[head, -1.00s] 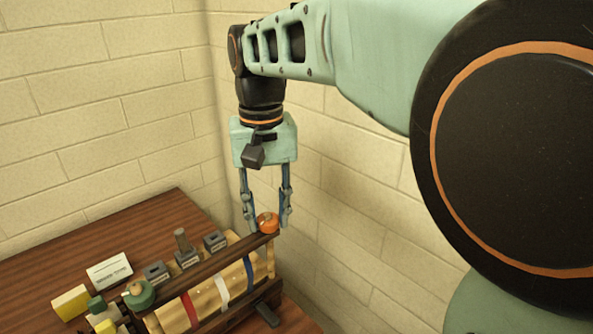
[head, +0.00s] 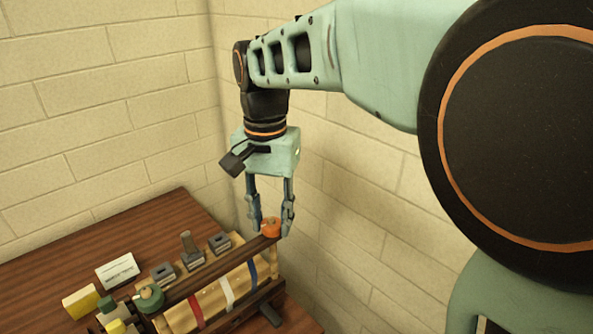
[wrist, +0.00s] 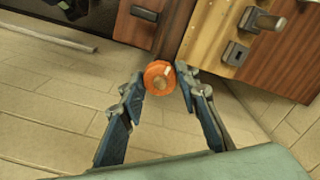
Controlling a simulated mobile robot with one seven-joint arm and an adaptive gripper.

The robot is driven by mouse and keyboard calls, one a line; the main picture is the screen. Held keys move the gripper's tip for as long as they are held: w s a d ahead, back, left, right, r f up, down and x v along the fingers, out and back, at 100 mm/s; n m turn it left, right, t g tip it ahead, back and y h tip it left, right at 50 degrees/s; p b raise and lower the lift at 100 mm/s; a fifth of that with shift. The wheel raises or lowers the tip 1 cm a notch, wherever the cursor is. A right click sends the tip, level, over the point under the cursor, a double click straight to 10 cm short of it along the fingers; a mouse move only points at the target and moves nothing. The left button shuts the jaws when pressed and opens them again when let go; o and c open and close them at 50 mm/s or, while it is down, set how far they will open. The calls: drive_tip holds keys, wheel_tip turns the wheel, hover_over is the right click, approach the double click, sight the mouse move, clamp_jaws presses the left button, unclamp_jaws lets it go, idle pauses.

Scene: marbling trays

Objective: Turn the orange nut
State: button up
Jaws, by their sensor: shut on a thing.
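The orange nut (head: 270,228) is a round piece on the far right end of the dark wooden bar (head: 222,267).
A green nut (head: 150,298) sits at the bar's other end. Grey metal blocks (head: 190,258), a white card (head: 117,270) and a yellow block (head: 81,302) stand on the brown table (head: 60,262). Block walls rise close behind and right of my gripper.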

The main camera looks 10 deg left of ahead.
drive_tip(key=shift+m, duration=0.7)
drive_tip(key=o, duration=1.2)
drive_tip(key=shift+c, duration=0.2)
wheel_tip(320, 180, up, 12)
drive_tip(key=shift+w, duration=0.1)
